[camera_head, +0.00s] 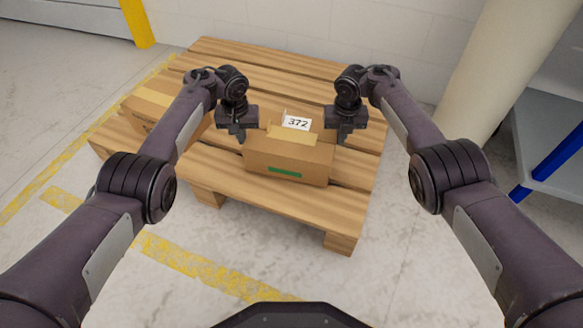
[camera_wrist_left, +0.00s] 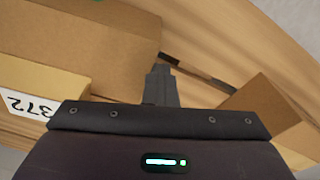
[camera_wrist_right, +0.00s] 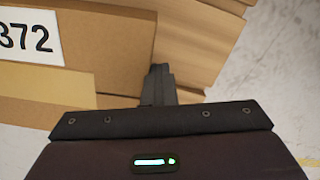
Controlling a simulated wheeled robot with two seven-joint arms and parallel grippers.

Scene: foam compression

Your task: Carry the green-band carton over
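The green-band carton (camera_head: 260,160) is a closed brown box with tan tape on top and a short green band on its near face. It sits upright on the wooden pallet (camera_head: 225,195). It also shows in the left wrist view (camera_wrist_left: 85,45) and the right wrist view (camera_wrist_right: 110,35). My left gripper (camera_head: 238,135) is at the carton's left side and my right gripper (camera_head: 343,135) at its right side. Each gripper's fingers look shut together, with nothing between them. Whether the fingertips touch the carton cannot be told.
A white card marked 372 (camera_head: 297,122) shows at the carton's far top edge. Another brown carton (camera_head: 150,108) lies at the pallet's left, partly behind my left arm. A pale column (camera_head: 500,70) and a blue-posted shelf (camera_head: 550,165) stand at right. Floor in front is clear.

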